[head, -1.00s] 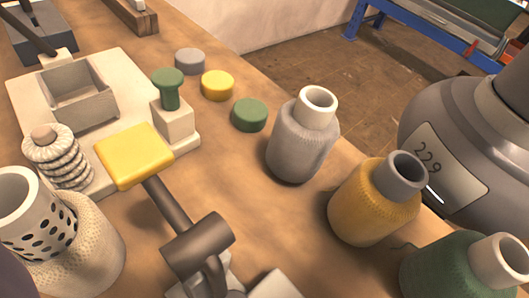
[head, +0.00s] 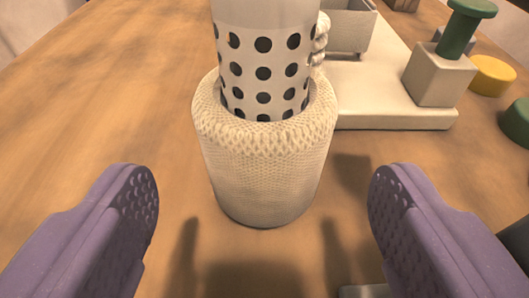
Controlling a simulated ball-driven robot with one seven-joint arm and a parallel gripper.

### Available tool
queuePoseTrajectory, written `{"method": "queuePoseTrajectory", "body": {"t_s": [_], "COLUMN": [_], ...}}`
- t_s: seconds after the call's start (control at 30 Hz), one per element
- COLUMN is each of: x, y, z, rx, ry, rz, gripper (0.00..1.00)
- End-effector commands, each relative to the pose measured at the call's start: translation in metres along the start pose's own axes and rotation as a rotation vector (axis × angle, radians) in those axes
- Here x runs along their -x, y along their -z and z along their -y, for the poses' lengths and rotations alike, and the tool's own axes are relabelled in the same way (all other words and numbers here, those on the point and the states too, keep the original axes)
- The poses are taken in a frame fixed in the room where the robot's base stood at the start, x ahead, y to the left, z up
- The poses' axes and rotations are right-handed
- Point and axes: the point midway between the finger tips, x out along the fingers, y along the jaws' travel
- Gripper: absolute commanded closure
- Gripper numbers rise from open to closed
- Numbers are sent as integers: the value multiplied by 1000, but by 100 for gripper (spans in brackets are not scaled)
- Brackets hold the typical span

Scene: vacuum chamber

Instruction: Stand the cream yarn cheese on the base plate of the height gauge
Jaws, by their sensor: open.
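The cream yarn cheese (head: 265,170) stands upright on the wooden table in the middle of the head view. A white tube with dark holes (head: 264,60) sticks up out of its top, and the tube's upper end is cut off by the frame. My gripper (head: 262,180) is open and empty. Its two purple fingers are at the lower left and lower right, spread wider than the cheese, with clear gaps on both sides.
A cream board (head: 390,120) lies behind and to the right, with an open grey box (head: 347,30) and a block (head: 438,75) with a green knob (head: 465,25). Yellow (head: 492,76) and green (head: 517,122) discs lie at the right. The table left of the cheese is clear.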

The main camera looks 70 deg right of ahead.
Motion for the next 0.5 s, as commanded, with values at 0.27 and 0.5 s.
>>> {"method": "queuePoseTrajectory", "body": {"t_s": [0.27,0.5], "x": [-55,-65], "y": [-2,1], "z": [-1,0], "rx": [0,0], "ry": [-2,0], "rz": [-1,0], "gripper": [18,18]}}
